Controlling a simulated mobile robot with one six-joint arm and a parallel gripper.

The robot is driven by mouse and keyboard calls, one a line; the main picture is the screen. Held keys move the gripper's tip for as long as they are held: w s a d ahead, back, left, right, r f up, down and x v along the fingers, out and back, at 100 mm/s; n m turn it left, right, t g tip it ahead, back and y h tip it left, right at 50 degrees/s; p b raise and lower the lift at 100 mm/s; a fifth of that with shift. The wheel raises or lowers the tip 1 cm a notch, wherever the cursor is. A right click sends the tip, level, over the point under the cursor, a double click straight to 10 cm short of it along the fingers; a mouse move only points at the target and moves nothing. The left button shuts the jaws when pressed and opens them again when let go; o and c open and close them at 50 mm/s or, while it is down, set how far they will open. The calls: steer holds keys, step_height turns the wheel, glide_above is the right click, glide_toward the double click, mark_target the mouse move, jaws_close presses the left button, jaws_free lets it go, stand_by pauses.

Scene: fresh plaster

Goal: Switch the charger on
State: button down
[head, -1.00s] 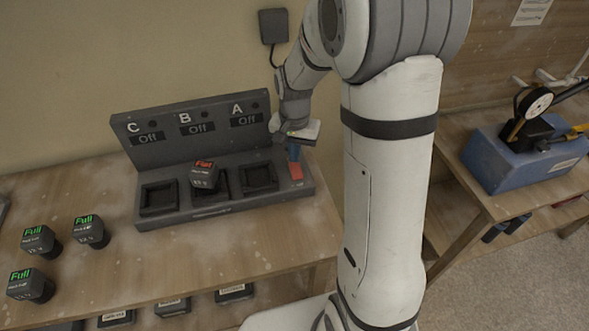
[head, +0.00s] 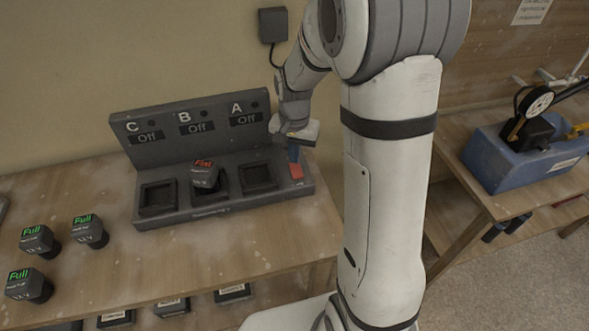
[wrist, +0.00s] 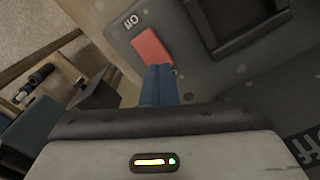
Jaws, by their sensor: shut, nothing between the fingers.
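The dark grey charger (head: 215,208) stands on the wooden bench, with bays marked C, B and A; all three displays read "Off". Its red switch (head: 296,172) is at the right end of the base and shows large in the wrist view (wrist: 152,48), with "Off" printed beside it. My gripper (head: 294,153) is shut and empty, its blue fingertips at the near edge of the switch in the wrist view (wrist: 159,70). I cannot tell whether they touch it. A battery (head: 205,176) with a red label sits at bay B.
Several batteries with green "Full" labels, one of them at the front left (head: 30,286), stand on the bench left of the charger. A black wall plug (head: 273,25) hangs above. A blue box with a gauge (head: 520,155) is on the right bench.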

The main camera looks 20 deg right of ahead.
steer(key=shift+f+b, duration=0.55)
steer(key=shift+f, duration=0.25)
steer(key=shift+r, duration=0.15)
steer(key=shift+r+p, duration=2.4)
steer(key=shift+r, duration=1)
steer(key=shift+s+r, duration=0.1)
steer(key=shift+r, duration=0.1)
steer(key=s+r+n+t, duration=0.1)
steer(key=s+r+n, duration=0.2)
steer(key=s, duration=0.6)
steer(key=s+r+n+t, duration=0.2)
steer(key=s+r+n, duration=0.1)
steer(key=s+r, duration=0.4)
steer(key=s, duration=0.3)
steer(key=shift+a+r+b, duration=0.15)
steer(key=shift+r+b, duration=0.05)
steer(key=shift+b, duration=0.15)
